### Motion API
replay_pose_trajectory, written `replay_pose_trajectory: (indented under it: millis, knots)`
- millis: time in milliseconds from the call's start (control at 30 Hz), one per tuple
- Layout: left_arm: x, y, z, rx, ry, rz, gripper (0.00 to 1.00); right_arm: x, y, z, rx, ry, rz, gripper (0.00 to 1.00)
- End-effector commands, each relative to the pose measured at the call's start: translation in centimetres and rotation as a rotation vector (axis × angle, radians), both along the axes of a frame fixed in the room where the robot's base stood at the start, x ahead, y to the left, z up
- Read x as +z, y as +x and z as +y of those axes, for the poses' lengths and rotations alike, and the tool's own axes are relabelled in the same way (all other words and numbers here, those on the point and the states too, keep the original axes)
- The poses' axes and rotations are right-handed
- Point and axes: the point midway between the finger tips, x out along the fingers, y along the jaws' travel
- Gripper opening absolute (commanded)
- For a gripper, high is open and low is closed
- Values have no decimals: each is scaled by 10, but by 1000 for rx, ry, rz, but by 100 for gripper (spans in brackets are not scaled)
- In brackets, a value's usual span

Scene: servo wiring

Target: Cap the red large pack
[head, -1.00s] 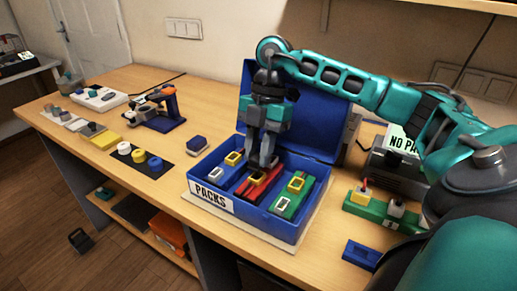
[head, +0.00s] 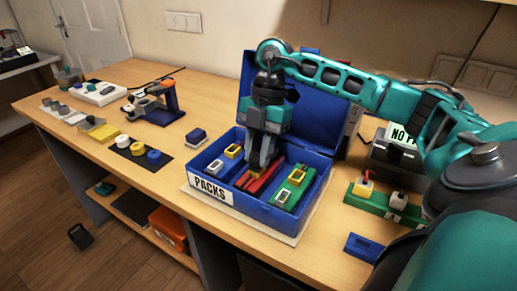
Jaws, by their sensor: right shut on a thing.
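The red large pack (head: 263,185) lies in the middle of the blue box (head: 278,217) labelled PACKS, between a blue pack and a green pack. My right gripper (head: 258,164) points straight down into the box, with its fingers at the upper part of the red pack. It is shut on the red pack, as far as can be seen. The fingers hide much of the pack's top; a bit of yellow shows beside them. No separate cap can be made out. My left gripper is out of view.
The green pack (head: 286,192) and blue pack (head: 217,166) lie close on either side. The box's lid (head: 315,120) stands open behind my right arm. A small blue block (head: 196,136) sits left of the box. A green block with connectors (head: 378,205) lies right of it.

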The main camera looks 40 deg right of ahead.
Motion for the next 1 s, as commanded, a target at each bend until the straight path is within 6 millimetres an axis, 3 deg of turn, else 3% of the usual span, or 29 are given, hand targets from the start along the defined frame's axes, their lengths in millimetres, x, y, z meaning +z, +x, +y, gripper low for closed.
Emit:
replay_pose_trajectory:
  millis: [67,100,400,767,1000]
  knots:
    - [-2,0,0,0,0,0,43,-3,0,0,-1,0,1,0]
    - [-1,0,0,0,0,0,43,-2,0,0,-1,0,0,28]
    - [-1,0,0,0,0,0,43,-2,0,0,0,0,0,56]
    - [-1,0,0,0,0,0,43,-1,0,0,0,0,0,56]
    - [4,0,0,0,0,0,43,27,1,0,-1,0,-5,56]
